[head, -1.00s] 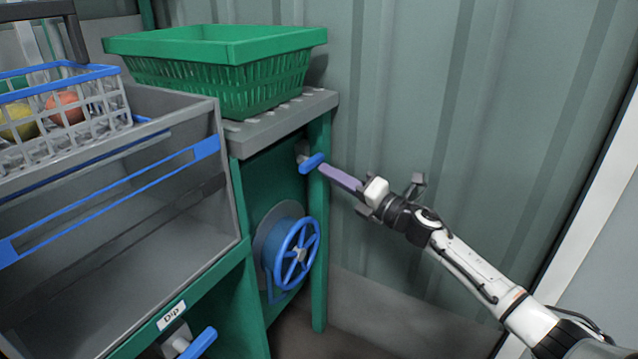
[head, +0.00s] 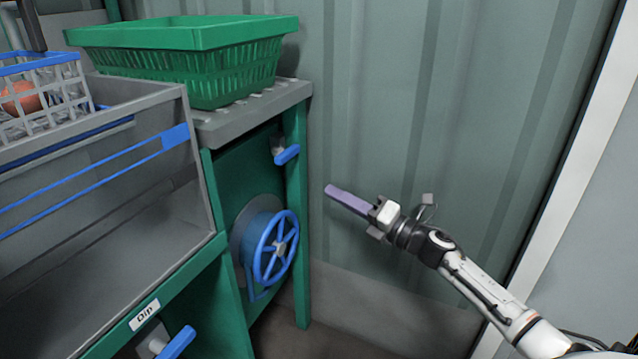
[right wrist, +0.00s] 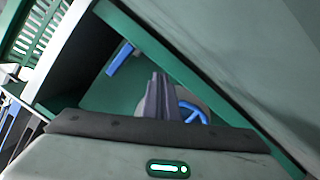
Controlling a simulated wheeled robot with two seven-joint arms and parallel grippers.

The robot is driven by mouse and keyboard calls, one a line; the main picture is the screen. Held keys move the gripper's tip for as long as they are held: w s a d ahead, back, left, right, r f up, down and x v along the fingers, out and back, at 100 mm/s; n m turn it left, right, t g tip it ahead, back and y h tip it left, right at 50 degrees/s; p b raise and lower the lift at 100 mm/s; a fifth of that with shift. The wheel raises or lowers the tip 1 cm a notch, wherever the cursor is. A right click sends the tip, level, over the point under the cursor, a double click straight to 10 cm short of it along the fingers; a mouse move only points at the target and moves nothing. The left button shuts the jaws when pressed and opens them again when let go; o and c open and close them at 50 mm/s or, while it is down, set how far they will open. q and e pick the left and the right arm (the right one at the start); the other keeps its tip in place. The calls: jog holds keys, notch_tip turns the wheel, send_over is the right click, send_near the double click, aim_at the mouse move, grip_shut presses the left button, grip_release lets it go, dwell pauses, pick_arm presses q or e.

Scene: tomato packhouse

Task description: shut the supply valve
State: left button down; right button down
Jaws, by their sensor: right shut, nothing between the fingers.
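A blue lever handle (head: 287,154) sits on a grey fitting at the upper part of the green end panel, slanting up to the right. It also shows in the right wrist view (right wrist: 120,58). No label shows beside it. A second blue lever (head: 177,343) sits lower, below a "Dip" label (head: 145,315). My right gripper (head: 328,190) is shut and empty. Its purple fingers point left, to the right of the upper lever and a little lower, clear of it. In the right wrist view the shut fingers (right wrist: 157,97) point toward the green panel. My left gripper is out of view.
A blue spoked wheel on a drum (head: 275,248) is mounted below the upper lever. A green post (head: 297,230) stands at the panel's right edge. A green basket (head: 190,75) stands on the grey top (head: 255,120). Free room lies before the corrugated wall (head: 390,90).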

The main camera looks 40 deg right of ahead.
jog(key=shift+v, duration=1.05)
